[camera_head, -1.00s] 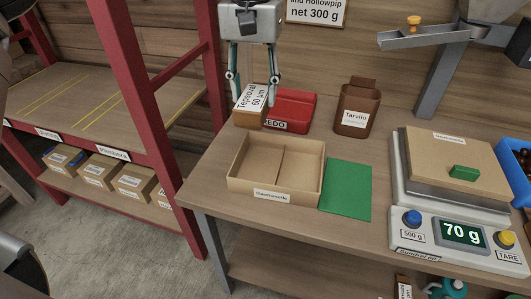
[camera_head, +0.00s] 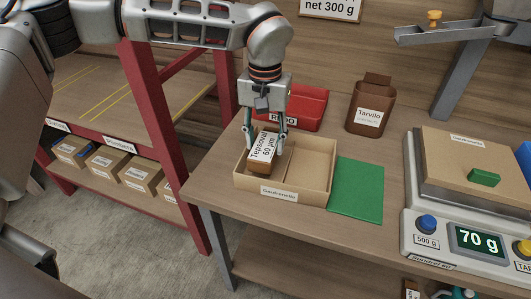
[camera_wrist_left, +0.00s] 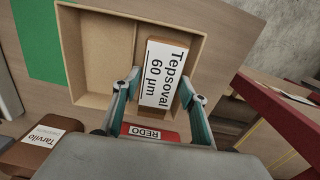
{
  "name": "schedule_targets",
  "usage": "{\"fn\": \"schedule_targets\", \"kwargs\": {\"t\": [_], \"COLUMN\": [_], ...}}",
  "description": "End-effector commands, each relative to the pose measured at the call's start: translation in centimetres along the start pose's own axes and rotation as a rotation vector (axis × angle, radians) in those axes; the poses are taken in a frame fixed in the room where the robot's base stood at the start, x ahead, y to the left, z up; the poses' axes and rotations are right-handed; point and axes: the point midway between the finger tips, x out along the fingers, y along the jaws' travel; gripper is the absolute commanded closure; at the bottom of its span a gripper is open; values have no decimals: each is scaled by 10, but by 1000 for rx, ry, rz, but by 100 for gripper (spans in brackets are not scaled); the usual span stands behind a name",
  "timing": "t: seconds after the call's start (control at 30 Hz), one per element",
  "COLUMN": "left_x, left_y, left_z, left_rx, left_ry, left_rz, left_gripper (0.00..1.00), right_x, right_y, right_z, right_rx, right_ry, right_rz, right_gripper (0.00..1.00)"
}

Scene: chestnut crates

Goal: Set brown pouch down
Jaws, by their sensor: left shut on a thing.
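The brown pouch (camera_head: 249,165), with a white label reading Tepsoval 60 µm, is between the fingers of my left gripper (camera_head: 265,148). The left gripper is shut on it from above. The pouch is over or inside the left compartment of the cardboard tray (camera_head: 279,193), labelled Gaufranette; I cannot tell whether it touches the tray floor. In the left wrist view the pouch (camera_wrist_left: 184,42) lies between the fingertips (camera_wrist_left: 160,92), beside the tray's divider. The other compartment is empty. My right gripper is not in view.
A red bin (camera_head: 309,105) stands behind the tray, and a brown container labelled Tarvilo (camera_head: 367,116) at the back. A green mat (camera_head: 355,190) lies right of the tray. A scale (camera_head: 465,230) reading 70 g stands farther right. A red-posted shelf (camera_head: 165,150) is at left.

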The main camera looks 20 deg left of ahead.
Motion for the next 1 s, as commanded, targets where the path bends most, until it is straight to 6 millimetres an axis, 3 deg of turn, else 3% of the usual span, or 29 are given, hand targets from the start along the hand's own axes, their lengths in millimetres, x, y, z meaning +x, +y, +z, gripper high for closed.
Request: {"fn": "schedule_targets", "kwargs": {"t": [0.33, 0.73, 0.77, 1.0], "left_x": [40, 44, 45, 44], "left_y": [0, 0, 0, 0], "left_z": [0, 0, 0, 0], "left_rx": [0, 0, 0, 0], "left_ry": [-1, 1, 1, 0], "left_rz": [1, 1, 1, 1], "left_gripper": [84, 84, 52, 50], "right_x": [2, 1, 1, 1], "right_y": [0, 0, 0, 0], "right_z": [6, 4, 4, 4], "right_rx": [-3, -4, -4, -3], "right_ry": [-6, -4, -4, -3], "right_rz": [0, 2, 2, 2], "right_gripper": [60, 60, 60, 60]}}
